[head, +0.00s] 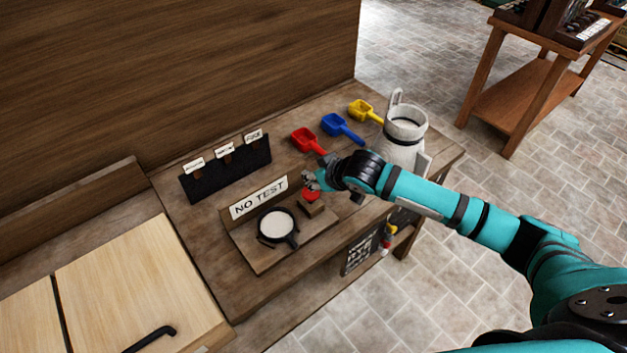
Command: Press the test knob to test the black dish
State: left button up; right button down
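The black dish (292,238) sits on a wooden test board (262,262) and holds a pale, whitish fill. A sign reading "NO TEST" (258,197) stands behind it. The red test knob (311,196) is on a small wooden block (312,209) to the right of the dish. My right gripper (312,183) is at the knob, just above or touching it; I cannot tell which. Its fingers are small and partly merge with the knob, so their opening is unclear. My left gripper is not in view.
Red (304,140), blue (340,127) and yellow (364,110) scoops lie at the back of the bench. A pale jug (404,148) stands beside my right arm. A black rack (226,170) with labels is behind the sign. Pale wooden panels (130,275) are at left.

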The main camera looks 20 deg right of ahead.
aim_at(313, 192)
jog(key=shift+s+f, duration=0.1)
jog(key=shift+f, duration=1.05)
notch_tip(313, 192, down, 3)
jog(key=shift+r, duration=0.15)
jog(key=shift+s, duration=0.1)
